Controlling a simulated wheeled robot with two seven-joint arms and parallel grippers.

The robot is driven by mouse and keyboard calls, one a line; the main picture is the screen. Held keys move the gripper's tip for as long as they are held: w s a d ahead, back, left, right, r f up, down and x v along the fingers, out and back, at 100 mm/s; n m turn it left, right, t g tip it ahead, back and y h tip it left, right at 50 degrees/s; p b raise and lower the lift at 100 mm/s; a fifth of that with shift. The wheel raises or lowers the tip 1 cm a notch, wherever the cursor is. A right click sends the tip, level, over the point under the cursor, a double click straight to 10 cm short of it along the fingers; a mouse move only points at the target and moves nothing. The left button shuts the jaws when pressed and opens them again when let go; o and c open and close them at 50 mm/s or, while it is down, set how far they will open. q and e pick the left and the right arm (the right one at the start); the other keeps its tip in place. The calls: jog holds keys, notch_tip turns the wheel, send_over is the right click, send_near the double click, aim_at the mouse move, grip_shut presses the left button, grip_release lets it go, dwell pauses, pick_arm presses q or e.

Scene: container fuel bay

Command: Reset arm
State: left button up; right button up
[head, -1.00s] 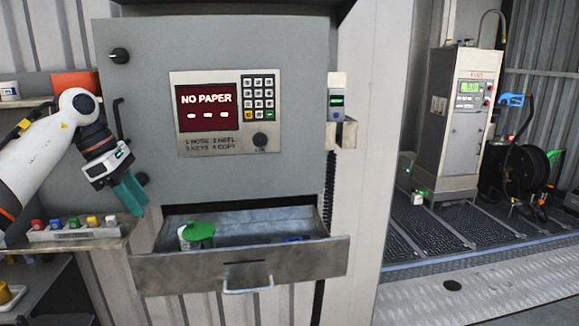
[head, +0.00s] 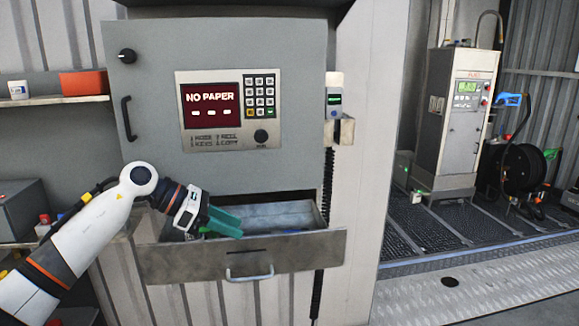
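My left gripper (head: 225,221), with teal fingers, points right and slightly down over the left part of the open drawer (head: 300,250). Its two fingers overlap from this angle, so I cannot tell whether they are apart or shut. The drawer's left inside is mostly hidden behind the gripper; the green-lidded container there is not clearly visible. A small bit of blue shows under the fingers. My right gripper is not in view.
A grey cabinet with a "NO PAPER" screen (head: 211,105) and keypad (head: 260,96) stands above the drawer. A shelf at left holds an orange box (head: 84,83) and a white cup (head: 18,90). A fuel pump (head: 466,118) and hose reel (head: 524,170) stand at right.

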pick_arm(q)
jog(key=s+d+n+t+h, duration=0.3)
jog(key=d+n+t+h, duration=0.45)
jog(key=d+n, duration=0.25)
jog(key=s+a+f+n+t+y, duration=0.35)
jog(key=a+f+n+y, duration=0.35)
jog(key=n, duration=0.7)
jog(key=s+a+f+n+t+y, duration=0.2)
jog(key=a+f+n+t+y, duration=0.4)
jog(key=n, duration=0.9)
jog(key=s+a+f+n+g+y, duration=0.25)
jog(key=s+f+g, duration=0.35)
jog(key=s, duration=0.4)
jog(key=s+a+f+n+g+y, duration=0.1)
jog(key=s+f+n+g, duration=0.3)
jog(key=s+f, duration=0.4)
jog(key=s+a+f+n+g+y, duration=0.2)
jog(key=s+f+n+g, duration=0.3)
jog(key=s, duration=0.6)
notch_tip(320, 180, down, 29)
jog(key=s+m+g, duration=0.2)
jog(key=s, duration=0.1)
jog(key=s+a+f+g, duration=0.1)
jog(key=s+a+f, duration=0.1)
jog(key=s+f, duration=1.2)
jog(key=shift+s+a, duration=0.25)
jog(key=shift+s, duration=0.3)
